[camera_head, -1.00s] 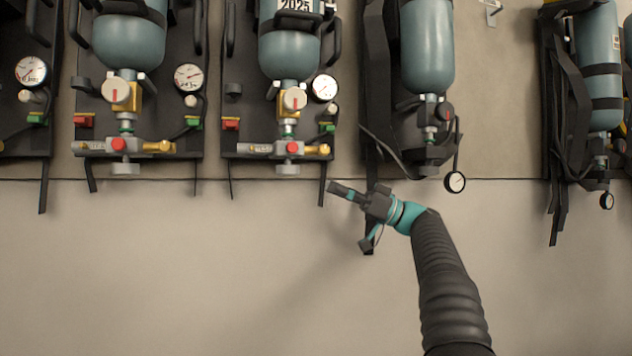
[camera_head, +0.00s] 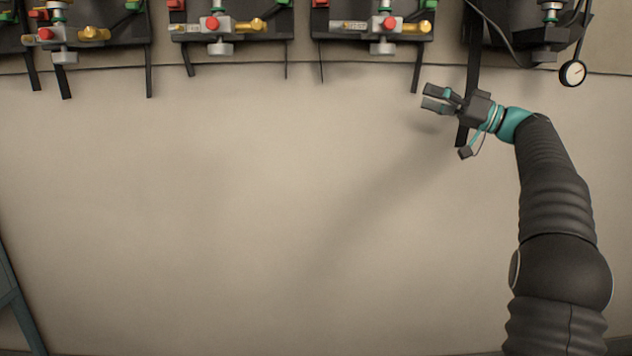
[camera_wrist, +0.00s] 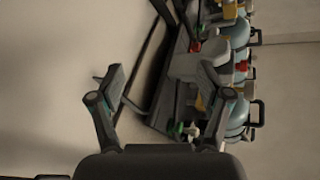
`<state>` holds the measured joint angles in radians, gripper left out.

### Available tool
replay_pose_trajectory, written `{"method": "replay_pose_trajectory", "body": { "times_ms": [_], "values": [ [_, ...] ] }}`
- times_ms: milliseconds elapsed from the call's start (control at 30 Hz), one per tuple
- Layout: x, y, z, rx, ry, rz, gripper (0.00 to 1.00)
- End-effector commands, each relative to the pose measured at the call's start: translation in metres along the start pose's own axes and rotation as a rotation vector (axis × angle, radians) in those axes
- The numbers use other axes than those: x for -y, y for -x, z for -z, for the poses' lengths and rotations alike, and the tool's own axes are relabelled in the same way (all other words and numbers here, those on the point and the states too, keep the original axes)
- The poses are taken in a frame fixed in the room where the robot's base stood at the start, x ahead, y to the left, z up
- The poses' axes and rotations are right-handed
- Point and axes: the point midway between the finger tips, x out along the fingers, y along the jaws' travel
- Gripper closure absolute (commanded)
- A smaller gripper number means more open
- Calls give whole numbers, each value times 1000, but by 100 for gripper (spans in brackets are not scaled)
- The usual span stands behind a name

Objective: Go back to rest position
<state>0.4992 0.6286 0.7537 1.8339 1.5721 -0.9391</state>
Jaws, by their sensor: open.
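My gripper (camera_head: 436,98) is in the head view at the right, below the row of breathing sets and pointing left. Its jaws are apart with nothing between them. In the wrist view my gripper (camera_wrist: 165,85) shows two spread fingers, with the breathing sets (camera_wrist: 205,75) beyond them on the right side. A black strap (camera_head: 473,75) hangs down behind the gripper in the head view; I cannot tell whether they touch.
Several breathing sets (camera_head: 215,25) with red, green and brass fittings hang along the top of the wall. A round gauge (camera_head: 573,73) hangs at the upper right. A blue-grey frame (camera_head: 15,295) stands at the lower left edge. The pale wall (camera_head: 220,200) below the sets is bare.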

Motion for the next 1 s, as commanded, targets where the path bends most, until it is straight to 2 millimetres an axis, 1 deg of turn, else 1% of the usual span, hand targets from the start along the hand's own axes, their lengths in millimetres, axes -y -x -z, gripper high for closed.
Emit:
{"method": "replay_pose_trajectory", "body": {
  "times_ms": [33, 67, 100, 167, 200, 267, 300, 367, 400, 467, 500, 567, 600, 667, 700, 767, 800, 867, 900, 967, 1000],
  "values": [
    [-24, 5, -17, 22, -85, -62, 23],
    [-36, 8, -28, 37, -136, -104, 23],
    [-52, 12, -43, 61, -210, -166, 23],
    [-72, 19, -71, 104, -325, -274, 23],
    [-81, 23, -90, 135, -398, -346, 23],
    [-88, 29, -121, 184, -494, -451, 23],
    [-89, 33, -140, 216, -550, -518, 23],
    [-87, 39, -169, 265, -621, -616, 23],
    [-83, 43, -189, 299, -660, -679, 23],
    [-73, 51, -216, 348, -707, -772, 23],
    [-65, 56, -234, 381, -731, -830, 23],
    [-50, 64, -260, 429, -757, -916, 23],
    [-38, 70, -276, 462, -768, -968, 23],
    [-21, 79, -298, 507, -773, -1041, 23],
    [-8, 85, -312, 537, -772, -1086, 23],
    [11, 94, -332, 580, -762, -1149, 23],
    [24, 101, -344, 608, -750, -1188, 23],
    [43, 110, -362, 648, -727, -1240, 23],
    [56, 117, -373, 675, -708, -1271, 23],
    [75, 126, -389, 713, -674, -1312, 23],
    [88, 132, -399, 738, -650, -1336, 23]
  ]
}}
